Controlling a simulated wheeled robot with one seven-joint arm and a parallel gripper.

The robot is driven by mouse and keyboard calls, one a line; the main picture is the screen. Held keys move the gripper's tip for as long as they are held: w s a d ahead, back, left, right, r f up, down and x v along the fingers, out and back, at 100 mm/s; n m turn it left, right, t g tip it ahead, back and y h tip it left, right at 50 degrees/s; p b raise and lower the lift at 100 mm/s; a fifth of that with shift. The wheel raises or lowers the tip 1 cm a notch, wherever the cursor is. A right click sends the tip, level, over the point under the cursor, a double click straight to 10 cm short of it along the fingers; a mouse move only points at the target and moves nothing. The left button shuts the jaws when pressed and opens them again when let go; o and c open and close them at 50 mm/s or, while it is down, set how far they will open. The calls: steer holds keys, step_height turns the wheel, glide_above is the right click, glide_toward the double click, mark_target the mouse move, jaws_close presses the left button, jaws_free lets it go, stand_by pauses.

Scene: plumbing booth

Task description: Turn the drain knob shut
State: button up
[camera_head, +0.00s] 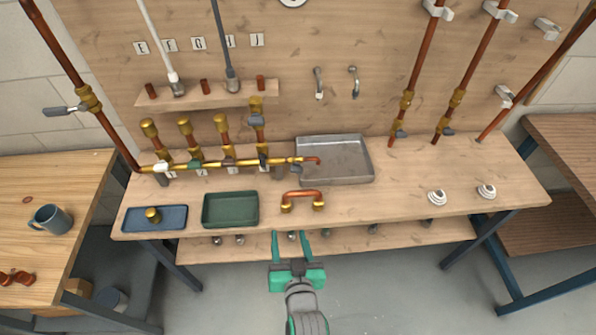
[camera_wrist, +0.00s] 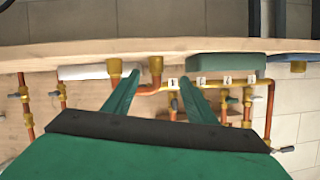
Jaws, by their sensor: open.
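A brass manifold (camera_head: 215,163) runs along the back of the workbench. Its right end has a short copper spout over a steel tray (camera_head: 345,160). A small grey-blue knob (camera_head: 296,168) sits by this spout and looks like the drain knob; I cannot tell its exact turn. In the wrist view a small dark handle (camera_wrist: 173,105) shows below the manifold between my fingers, perhaps the same knob. My gripper (camera_head: 290,238) is open and empty in front of the bench's front edge, apart from the manifold. Its two green fingers also show in the wrist view (camera_wrist: 157,85).
A copper U-shaped pipe (camera_head: 303,195) stands on the bench between my gripper and the spout. A green tray (camera_head: 230,210) and a blue tray (camera_head: 170,220) lie to the left. White round fittings (camera_head: 437,197) lie to the right. Several upright pipes rise behind.

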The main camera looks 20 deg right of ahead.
glide_toward(298, 170)
steer(key=shift+m, duration=0.3)
steer(key=x, duration=0.8)
steer(key=shift+w+f, duration=0.1)
steer(key=shift+w, duration=0.3)
steer(key=c, duration=1.1)
steer(key=shift+d+m+y, duration=0.1)
steer(key=shift+m+y, duration=0.4)
steer(key=shift+m, duration=0.1)
steer(key=o, duration=1.1)
steer(key=shift+s, duration=0.1)
